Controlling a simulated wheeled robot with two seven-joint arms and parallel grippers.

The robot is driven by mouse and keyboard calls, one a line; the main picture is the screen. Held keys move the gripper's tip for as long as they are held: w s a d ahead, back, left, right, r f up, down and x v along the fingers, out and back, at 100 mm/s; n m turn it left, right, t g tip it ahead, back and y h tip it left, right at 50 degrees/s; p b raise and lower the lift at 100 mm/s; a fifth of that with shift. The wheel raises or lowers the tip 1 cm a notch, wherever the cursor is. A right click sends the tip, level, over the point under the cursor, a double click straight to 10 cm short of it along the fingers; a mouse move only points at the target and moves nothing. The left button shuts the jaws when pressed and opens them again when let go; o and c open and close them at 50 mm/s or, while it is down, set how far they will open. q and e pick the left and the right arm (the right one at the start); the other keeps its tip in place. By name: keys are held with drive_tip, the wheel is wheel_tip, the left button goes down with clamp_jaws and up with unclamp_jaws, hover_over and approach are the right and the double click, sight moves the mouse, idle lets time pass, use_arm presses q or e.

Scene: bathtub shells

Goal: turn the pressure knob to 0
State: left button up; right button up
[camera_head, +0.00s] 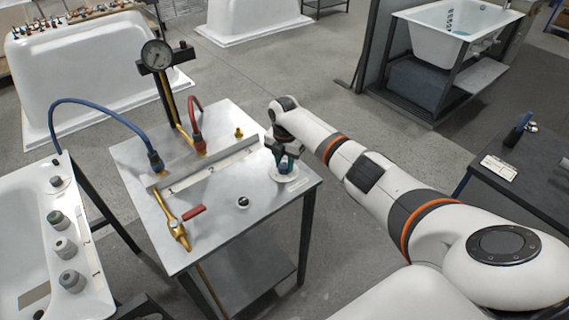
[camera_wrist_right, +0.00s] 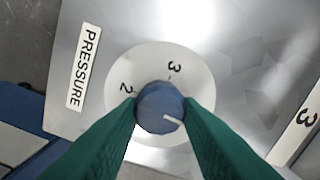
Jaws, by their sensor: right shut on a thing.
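The pressure knob (camera_wrist_right: 160,96) is a blue round knob with a white pointer line. The pointer faces the lower right in the wrist view. It sits on a pale round dial (camera_wrist_right: 203,82), where 2 and 3 can be read; the fingers cover the lower part of the dial. A PRESSURE label (camera_wrist_right: 85,68) lies beside it. My right gripper (camera_wrist_right: 162,112) is shut on the knob, one green finger on each side. In the head view the right gripper (camera_head: 286,153) is at the right end of the metal table (camera_head: 262,205). My left gripper is not in view.
A pressure gauge (camera_head: 157,55) stands on a post at the table's back. Blue (camera_head: 105,102) and red (camera_head: 192,108) hoses, a red-handled brass valve (camera_head: 180,226) and a numbered strip (camera_head: 215,163) occupy the table. A white tub (camera_head: 30,250) is at left.

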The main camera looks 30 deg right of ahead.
sight(285, 165)
drive_tip(key=shift+w+r+n, duration=0.15)
drive_tip(key=shift+r+n, duration=0.05)
drive_tip(key=shift+n, duration=0.3)
drive_tip(key=o, duration=0.8)
drive_tip(key=shift+o, duration=0.9)
drive_tip(key=shift+f, duration=0.1)
wheel_tip(285, 165, up, 12)
drive_tip(key=b, duration=0.2)
drive_tip(key=shift+s, duration=0.2)
